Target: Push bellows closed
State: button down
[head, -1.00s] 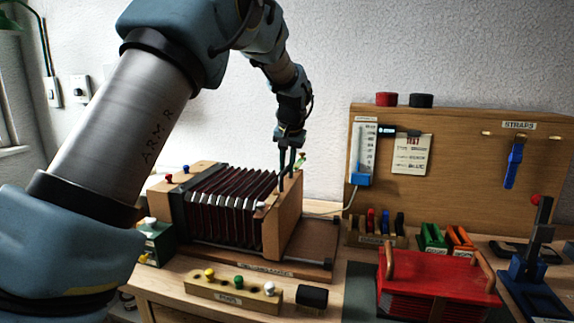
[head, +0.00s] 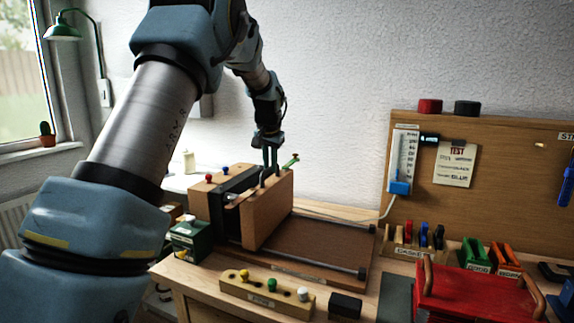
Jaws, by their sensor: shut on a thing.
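The bellows unit lies on a wooden base (head: 318,243) on the bench in the head view. Its wooden moving end board (head: 268,212) stands upright close to the fixed end block (head: 207,200) on the left. The dark bellows (head: 236,184) between them is squeezed into a narrow gap, and its folds are mostly hidden by the end board. My gripper (head: 269,172) points down from above and is shut on the top of the end board. The exact finger contact is small in view.
A peg block (head: 268,296) and a black block (head: 345,306) sit in front. A green box (head: 190,240) is close at left. The base right of the end board is clear.

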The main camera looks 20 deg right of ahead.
jog(key=shift+w+a, duration=0.4)
jog(key=shift+a, duration=0.05)
jog(key=shift+r, duration=0.1)
jog(key=c, duration=0.8)
grip_release()
jog(key=shift+c, duration=0.2)
jog(key=shift+s+r, duration=0.3)
jog(key=shift+r, duration=0.15)
jog(key=b+v, duration=0.2)
jog(key=v, duration=0.7)
jog(key=shift+r+b, duration=0.3)
jog(key=shift+s, duration=0.1)
